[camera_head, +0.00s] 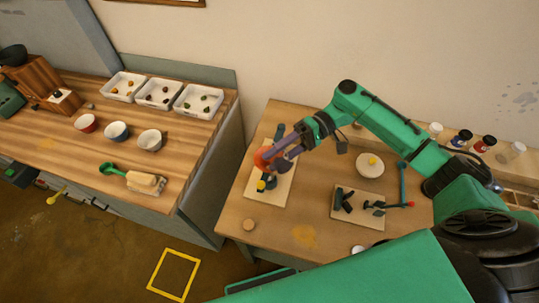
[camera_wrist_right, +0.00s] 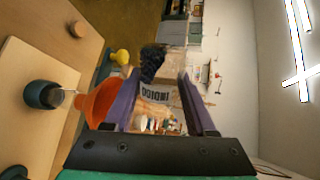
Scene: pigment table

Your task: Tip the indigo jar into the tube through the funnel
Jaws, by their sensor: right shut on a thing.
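My right gripper (camera_head: 276,155) is shut on the indigo jar (camera_wrist_right: 157,95), a clear jar with an INDIGO label between the purple fingers in the right wrist view. Dark indigo powder (camera_wrist_right: 153,62) shows at one end of the jar. The jar appears tilted; in the head view it is largely hidden by the fingers. The orange funnel (camera_head: 263,158) is right beside the fingertips, above a small board; it also shows in the right wrist view (camera_wrist_right: 98,103). The tube under the funnel cannot be made out. I cannot tell whether powder is falling. My left gripper is out of view.
A round cork (camera_head: 249,224) lies near the table's front edge. A white round dish (camera_head: 369,167) and a second board (camera_head: 345,218) are to the right.

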